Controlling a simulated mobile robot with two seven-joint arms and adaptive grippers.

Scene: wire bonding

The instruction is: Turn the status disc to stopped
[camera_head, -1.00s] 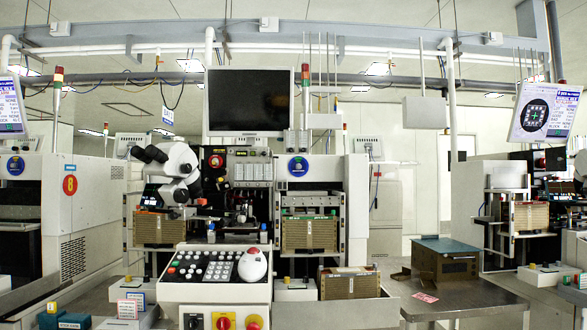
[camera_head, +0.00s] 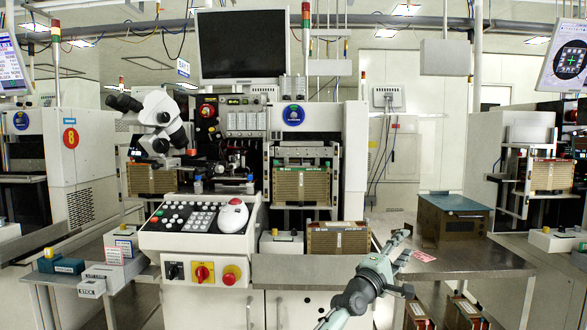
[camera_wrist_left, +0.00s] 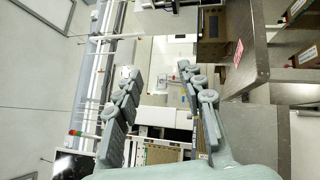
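A round blue disc with a pale marking (camera_head: 293,115), which looks like the status disc, is on the white upper front of the middle machine (camera_head: 353,150), right of the microscope. Its writing is too small to read. A similar blue disc (camera_head: 21,121) is on the left machine. My left gripper (camera_head: 402,245) is low and to the right of the middle machine, in front of the metal table and well apart from the disc. In the left wrist view its two fingers (camera_wrist_left: 159,74) are spread with nothing between them. My right gripper is not in view.
The control panel (camera_head: 200,222) with a white trackball unit juts out below the microscope (camera_head: 153,118). Knobs sit beneath it. A brown box (camera_head: 453,215) stands on the metal table (camera_head: 480,258). A slotted brown magazine (camera_head: 338,238) stands left of my gripper.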

